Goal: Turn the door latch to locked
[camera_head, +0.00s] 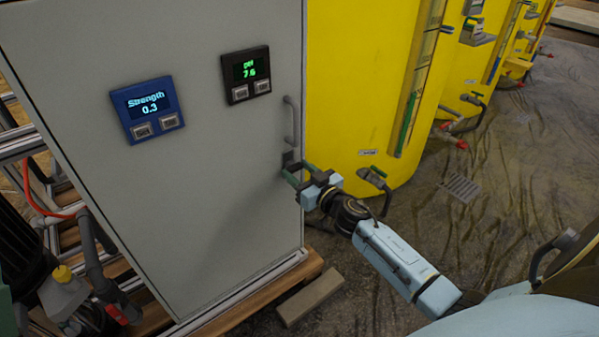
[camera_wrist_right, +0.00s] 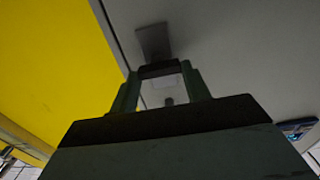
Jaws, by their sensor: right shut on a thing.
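The door latch (camera_head: 288,158) is a small dark piece near the right edge of the grey cabinet door (camera_head: 215,190), below the door handle. My right gripper (camera_head: 291,174) reaches it from the right, and its green fingers are shut on the latch, partly hiding it. In the right wrist view the latch plate (camera_wrist_right: 153,42) shows just beyond the fingertips (camera_wrist_right: 163,72), with a dark bar between them. The exact angle of the latch is hard to tell. My left gripper is not in view.
The door carries a blue Strength display (camera_head: 148,108) reading 0.3, a black pH display (camera_head: 246,73) reading 7.6 and a grey handle (camera_head: 290,120). Yellow tanks (camera_head: 350,90) with valves stand close on the right. A loose block (camera_head: 310,298) lies on the floor below.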

